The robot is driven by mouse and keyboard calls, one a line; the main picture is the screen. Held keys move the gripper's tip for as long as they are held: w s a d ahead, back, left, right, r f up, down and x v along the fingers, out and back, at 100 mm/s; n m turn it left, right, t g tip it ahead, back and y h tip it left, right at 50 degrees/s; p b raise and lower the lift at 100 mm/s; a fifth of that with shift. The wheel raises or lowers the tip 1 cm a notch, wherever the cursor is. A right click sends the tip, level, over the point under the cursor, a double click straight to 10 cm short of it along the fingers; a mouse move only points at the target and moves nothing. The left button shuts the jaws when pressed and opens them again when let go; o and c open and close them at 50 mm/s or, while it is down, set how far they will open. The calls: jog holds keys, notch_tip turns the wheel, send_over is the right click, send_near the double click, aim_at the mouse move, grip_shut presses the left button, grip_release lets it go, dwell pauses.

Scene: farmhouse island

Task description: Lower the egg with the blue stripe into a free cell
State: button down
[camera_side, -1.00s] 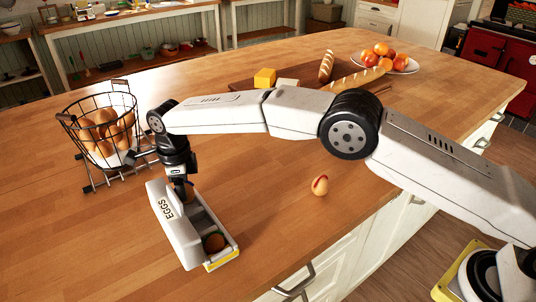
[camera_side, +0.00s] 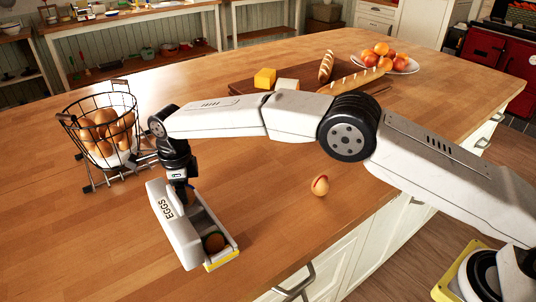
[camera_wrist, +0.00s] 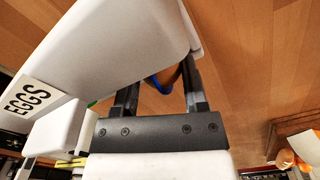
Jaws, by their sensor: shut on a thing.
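The egg carton (camera_side: 176,232) stands on the counter with its white lid raised and marked EGGS; the lid also fills the upper left of the wrist view (camera_wrist: 115,45). My gripper (camera_side: 184,196) points down into the carton's far end, behind the lid. In the wrist view my gripper is shut on the brown egg with the blue stripe (camera_wrist: 171,78), partly covered by the lid. I cannot tell whether this egg touches the cell floor. A brown egg (camera_side: 214,242) sits in the near-end cell. The other cells are mostly hidden.
A red-striped egg (camera_side: 320,185) lies on the counter right of the carton. A wire basket of brown eggs (camera_side: 97,122) stands behind, at the left. A board with bread and cheese (camera_side: 240,86) and a fruit plate (camera_side: 405,66) are farther back. Counter in front is clear.

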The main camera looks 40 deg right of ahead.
jog(key=shift+f, duration=0.55)
dwell(0.5)
jog(key=shift+c, duration=0.2)
grip_release()
jog(key=shift+r, duration=0.1)
jog(key=shift+r, duration=3.8)
jog(key=shift+d, duration=0.1)
